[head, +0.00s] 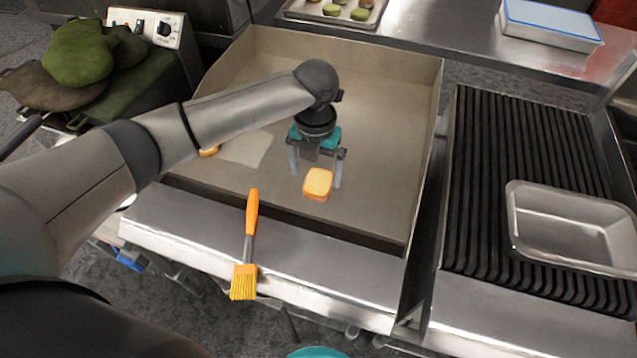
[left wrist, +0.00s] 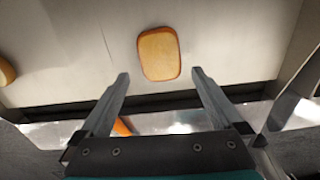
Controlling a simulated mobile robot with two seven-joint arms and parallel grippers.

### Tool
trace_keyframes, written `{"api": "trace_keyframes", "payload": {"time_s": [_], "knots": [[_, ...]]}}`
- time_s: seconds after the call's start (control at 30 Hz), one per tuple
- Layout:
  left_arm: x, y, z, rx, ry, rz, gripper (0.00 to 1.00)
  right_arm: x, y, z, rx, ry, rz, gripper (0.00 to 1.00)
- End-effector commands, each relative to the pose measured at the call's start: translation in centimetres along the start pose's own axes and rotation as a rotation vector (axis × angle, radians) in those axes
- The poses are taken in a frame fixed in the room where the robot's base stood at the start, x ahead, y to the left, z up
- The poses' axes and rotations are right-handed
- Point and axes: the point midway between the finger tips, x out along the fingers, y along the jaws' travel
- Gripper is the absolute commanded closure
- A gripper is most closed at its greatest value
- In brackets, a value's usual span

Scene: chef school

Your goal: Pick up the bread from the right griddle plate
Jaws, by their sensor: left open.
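A slice of bread (head: 318,183) with a golden top and brown crust lies flat on the griddle plate (head: 385,130), near its front edge, right of the middle. My left gripper (head: 315,176) points down over the plate at this bread, fingers apart and empty. In the left wrist view the bread (left wrist: 159,54) is whole, just beyond and between the two open fingertips (left wrist: 160,73); I see no contact. A second bread piece (head: 209,151) lies farther left on the plate, partly hidden by my left arm; its edge shows in the left wrist view (left wrist: 6,71). My right gripper is out of view.
An orange-handled brush (head: 250,225) lies across the griddle's front ledge. Raised walls border the griddle at the back and right. A ribbed grill (head: 490,190) with a metal pan (head: 570,225) stands to the right. A tray with food (head: 335,12) is behind.

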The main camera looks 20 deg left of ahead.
Motion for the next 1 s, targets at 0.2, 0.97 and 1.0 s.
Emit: {"api": "trace_keyframes", "payload": {"time_s": [0.2,0.97,1.0], "knots": [[3.4,-0.1,0.2,-0.001,0.003,0.0,0.0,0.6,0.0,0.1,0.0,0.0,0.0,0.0],[4.1,-0.1,0.2,0.0,0.001,0.0,0.47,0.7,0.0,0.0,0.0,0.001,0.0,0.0],[4.1,-0.1,0.2,0.0,0.001,0.0,0.52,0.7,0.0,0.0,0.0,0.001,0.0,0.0]]}}
